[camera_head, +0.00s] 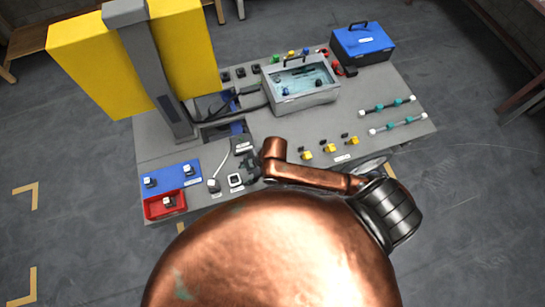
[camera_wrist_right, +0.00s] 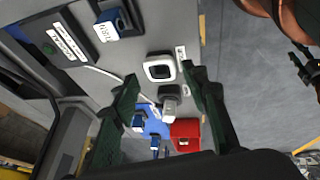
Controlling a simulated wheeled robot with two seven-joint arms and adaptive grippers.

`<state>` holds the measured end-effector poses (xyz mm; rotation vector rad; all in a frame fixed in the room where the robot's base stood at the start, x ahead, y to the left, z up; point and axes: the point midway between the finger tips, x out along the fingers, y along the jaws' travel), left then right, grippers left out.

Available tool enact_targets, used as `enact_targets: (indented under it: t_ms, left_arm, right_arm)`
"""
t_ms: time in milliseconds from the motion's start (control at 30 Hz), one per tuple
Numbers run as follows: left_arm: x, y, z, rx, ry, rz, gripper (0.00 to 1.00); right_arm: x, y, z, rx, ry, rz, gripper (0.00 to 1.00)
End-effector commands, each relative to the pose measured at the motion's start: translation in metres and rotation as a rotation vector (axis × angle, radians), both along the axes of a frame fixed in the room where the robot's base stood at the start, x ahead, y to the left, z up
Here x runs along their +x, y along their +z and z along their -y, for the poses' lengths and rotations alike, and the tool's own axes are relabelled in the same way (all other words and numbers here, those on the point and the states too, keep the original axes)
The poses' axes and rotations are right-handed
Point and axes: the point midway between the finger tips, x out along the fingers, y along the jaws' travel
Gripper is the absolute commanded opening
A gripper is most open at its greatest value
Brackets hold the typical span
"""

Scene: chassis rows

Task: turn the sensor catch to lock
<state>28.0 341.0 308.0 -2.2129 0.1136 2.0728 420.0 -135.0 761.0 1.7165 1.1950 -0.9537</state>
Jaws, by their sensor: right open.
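My right gripper (camera_wrist_right: 161,78) is open, its two dark green fingers spread apart with nothing held between them. In the head view the right gripper (camera_head: 251,166) is small and partly hidden by my copper arm. Between the fingers in the wrist view are a white square-framed part with a dark opening (camera_wrist_right: 160,68) and a grey block on a white cable (camera_wrist_right: 169,101). The white square part (camera_head: 235,180) and grey block (camera_head: 214,185) lie left of the gripper in the head view. I cannot tell which part is the sensor catch, or its turn. My left gripper is not in view.
A blue tray (camera_head: 188,167) and a red tray (camera_head: 150,209) hold small blocks at the front left. A grey column (camera_head: 150,60) with yellow panels (camera_head: 95,60) rises at the left. A clear-lidded box (camera_head: 300,103) and blue toolbox (camera_head: 362,60) stand farther back.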

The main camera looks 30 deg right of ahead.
Motion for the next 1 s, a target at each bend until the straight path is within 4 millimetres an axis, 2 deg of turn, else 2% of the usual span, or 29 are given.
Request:
enact_targets:
  t_ms: [67, 167, 300, 400, 500, 600, 767, 1000]
  left_arm:
    - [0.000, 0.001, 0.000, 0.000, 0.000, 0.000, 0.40]
    - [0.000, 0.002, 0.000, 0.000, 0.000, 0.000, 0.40]
    - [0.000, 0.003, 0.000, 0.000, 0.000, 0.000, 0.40]
    - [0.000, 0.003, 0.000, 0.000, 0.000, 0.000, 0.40]
    - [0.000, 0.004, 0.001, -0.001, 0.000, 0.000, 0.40]
    - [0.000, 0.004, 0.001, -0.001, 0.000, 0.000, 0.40]
    - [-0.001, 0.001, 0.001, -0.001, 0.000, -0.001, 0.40]
    - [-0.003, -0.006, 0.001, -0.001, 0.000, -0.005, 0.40]
  right_arm:
    - [0.008, 0.003, -0.001, -0.080, 0.205, 0.021, 0.41]
    - [0.011, 0.000, 0.013, -0.177, 0.424, 0.015, 0.41]
    - [0.018, 0.000, 0.058, -0.306, 0.645, -0.023, 0.41]
    - [0.023, 0.004, 0.093, -0.373, 0.738, -0.057, 0.41]
    - [0.027, 0.010, 0.120, -0.416, 0.792, -0.085, 0.41]
    - [0.028, 0.013, 0.136, -0.436, 0.819, -0.103, 0.41]
    - [0.028, 0.002, 0.141, -0.441, 0.829, -0.113, 0.41]
    - [0.027, -0.036, 0.141, -0.441, 0.830, -0.113, 0.41]
